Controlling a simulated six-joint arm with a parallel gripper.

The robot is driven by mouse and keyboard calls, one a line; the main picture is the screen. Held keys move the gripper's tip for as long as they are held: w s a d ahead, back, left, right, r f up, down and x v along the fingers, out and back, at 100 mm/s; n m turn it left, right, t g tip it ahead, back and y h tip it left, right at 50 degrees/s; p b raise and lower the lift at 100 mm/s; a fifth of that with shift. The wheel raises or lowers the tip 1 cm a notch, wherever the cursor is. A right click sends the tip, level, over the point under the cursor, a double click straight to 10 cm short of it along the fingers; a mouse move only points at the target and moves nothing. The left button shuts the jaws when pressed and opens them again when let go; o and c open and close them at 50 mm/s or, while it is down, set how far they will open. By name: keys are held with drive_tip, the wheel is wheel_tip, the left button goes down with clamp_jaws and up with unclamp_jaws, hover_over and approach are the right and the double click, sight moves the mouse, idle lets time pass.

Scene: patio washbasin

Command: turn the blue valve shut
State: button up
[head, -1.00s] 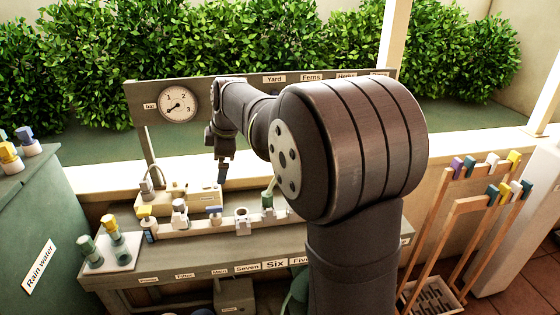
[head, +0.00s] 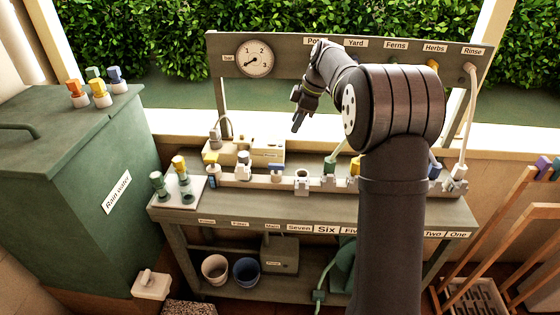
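A blue-topped fitting (head: 277,172), which may be the blue valve, stands in the long rail on the bench, left of an open white socket (head: 302,182). A second blue-topped piece (head: 435,170) shows near the rail's right end, just right of my arm. Several coloured fittings, one blue (head: 115,73), stand on the green rain-water box at the left. My gripper (head: 297,122) hangs above and behind the rail in the picture, pointing down and touching nothing visible. Its fingers are too small and dark to tell open from shut. My arm hides part of the rail.
A board with a pressure gauge (head: 254,59) and hose labels stands behind the bench (head: 270,210). A white hose (head: 466,120) runs down at the right. Green and yellow fittings (head: 179,164) stand on a plate at the left. A wooden rack (head: 500,230) is at the right.

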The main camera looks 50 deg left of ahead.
sight(276, 164)
drive_tip(key=shift+g, duration=0.5)
drive_tip(key=x, duration=0.6)
drive_tip(key=w+x, duration=0.1)
drive_tip(key=x, duration=0.5)
drive_tip(key=w+x, duration=0.1)
drive_tip(key=x, duration=0.5)
drive_tip(key=shift+a+f, duration=0.1)
drive_tip(key=shift+f, duration=0.55)
clamp_jaws()
